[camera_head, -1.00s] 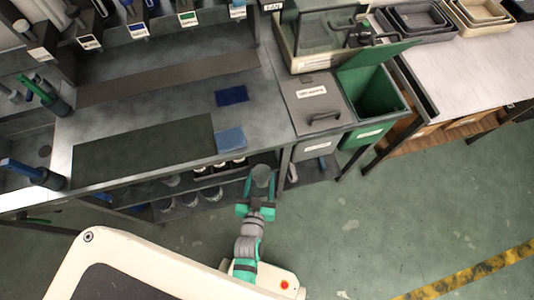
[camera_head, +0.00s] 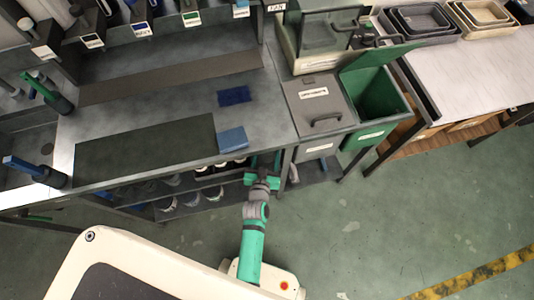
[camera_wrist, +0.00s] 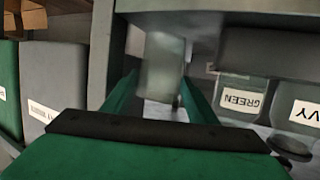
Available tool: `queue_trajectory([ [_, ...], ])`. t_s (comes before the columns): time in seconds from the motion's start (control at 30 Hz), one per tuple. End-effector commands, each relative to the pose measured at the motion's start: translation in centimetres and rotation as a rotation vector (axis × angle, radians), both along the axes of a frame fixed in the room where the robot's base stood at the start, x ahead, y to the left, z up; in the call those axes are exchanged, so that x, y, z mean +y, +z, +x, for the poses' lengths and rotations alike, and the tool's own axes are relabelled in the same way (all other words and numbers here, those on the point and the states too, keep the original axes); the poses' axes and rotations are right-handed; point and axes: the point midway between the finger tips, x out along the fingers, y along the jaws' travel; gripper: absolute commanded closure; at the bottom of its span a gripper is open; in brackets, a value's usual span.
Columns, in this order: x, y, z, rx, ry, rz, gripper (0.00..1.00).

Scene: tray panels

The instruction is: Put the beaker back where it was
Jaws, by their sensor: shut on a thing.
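My gripper (camera_head: 263,176) reaches in at the front edge of the workbench, at the right end of its lower shelf. In the wrist view my gripper (camera_wrist: 160,98) is shut on the beaker (camera_wrist: 162,62), a pale, see-through vessel held between the green fingers. The beaker looks upright, but it is blurred. In the head view the beaker is hidden beneath the bench edge. I cannot tell whether its base touches the shelf.
Several glass vessels and dark cups (camera_head: 205,168) stand on the lower shelf, left of my gripper. Bins labelled GREEN (camera_wrist: 240,100) and NAVY (camera_wrist: 300,108) are close on the right in the wrist view. A grey-lidded bin (camera_head: 318,105) and open green bin (camera_head: 378,105) stand right.

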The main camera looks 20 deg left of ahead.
Motion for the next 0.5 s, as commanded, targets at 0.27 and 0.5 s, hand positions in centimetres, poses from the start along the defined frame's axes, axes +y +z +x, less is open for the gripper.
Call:
queue_trajectory([
  [0.27,0.00,-0.49,-0.01,-0.002,0.000,0.000,0.73],
  [0.5,-0.04,-0.75,0.00,-0.001,0.000,0.000,0.39],
])
